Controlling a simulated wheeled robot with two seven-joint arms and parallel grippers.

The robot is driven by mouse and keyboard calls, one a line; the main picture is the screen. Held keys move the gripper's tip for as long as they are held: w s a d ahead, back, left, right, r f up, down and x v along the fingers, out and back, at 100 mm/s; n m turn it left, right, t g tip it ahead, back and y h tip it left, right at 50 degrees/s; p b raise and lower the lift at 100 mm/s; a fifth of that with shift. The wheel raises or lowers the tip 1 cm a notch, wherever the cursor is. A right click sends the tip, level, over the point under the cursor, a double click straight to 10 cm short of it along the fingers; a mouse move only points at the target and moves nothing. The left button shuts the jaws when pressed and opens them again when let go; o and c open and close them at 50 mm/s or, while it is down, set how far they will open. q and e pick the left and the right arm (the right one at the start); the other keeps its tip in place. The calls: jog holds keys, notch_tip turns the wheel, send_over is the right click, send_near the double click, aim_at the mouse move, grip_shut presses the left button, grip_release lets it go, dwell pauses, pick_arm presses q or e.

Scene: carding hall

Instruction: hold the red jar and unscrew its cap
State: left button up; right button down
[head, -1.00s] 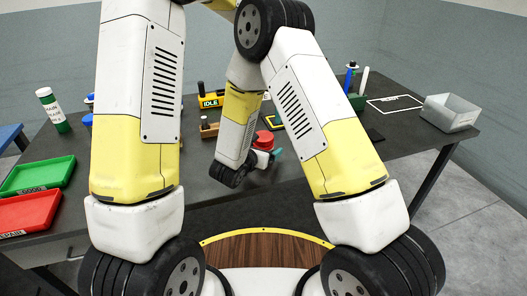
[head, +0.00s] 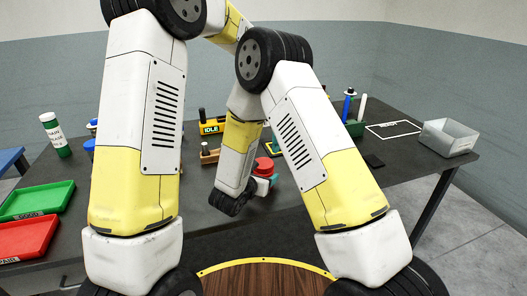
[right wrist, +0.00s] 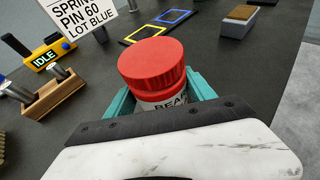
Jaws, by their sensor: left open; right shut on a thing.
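The red jar stands on the dark table. Its ribbed red cap (right wrist: 152,64) is on top, and part of a white label (right wrist: 165,104) shows below it in the right wrist view. The cap also shows small in the head view (head: 264,166). My right gripper (right wrist: 160,97) is shut on the jar's body below the cap, with a teal finger on each side; it shows in the head view (head: 270,181) too. The jar looks upright. My left forearm runs behind my right elbow at the top of the head view, and my left gripper cannot be seen.
Green (head: 36,201) and red (head: 27,238) trays lie at the left. A grey bin (head: 447,138) stands at the far right.

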aim_at(264, 163)
pick_arm(q)
jog(key=m, duration=1.3)
jog(key=shift+m, duration=0.4)
jog(key=m, duration=0.6)
jog(key=shift+m, duration=0.4)
jog(key=m, duration=0.3)
jog(key=shift+m, duration=0.4)
jog(key=m, duration=0.3)
jog(key=shift+m, duration=0.3)
jog(key=shift+f+m, duration=0.35)
jog(key=shift+m, duration=0.05)
notch_tip(264, 163, down, 7)
jog(key=shift+f, duration=0.15)
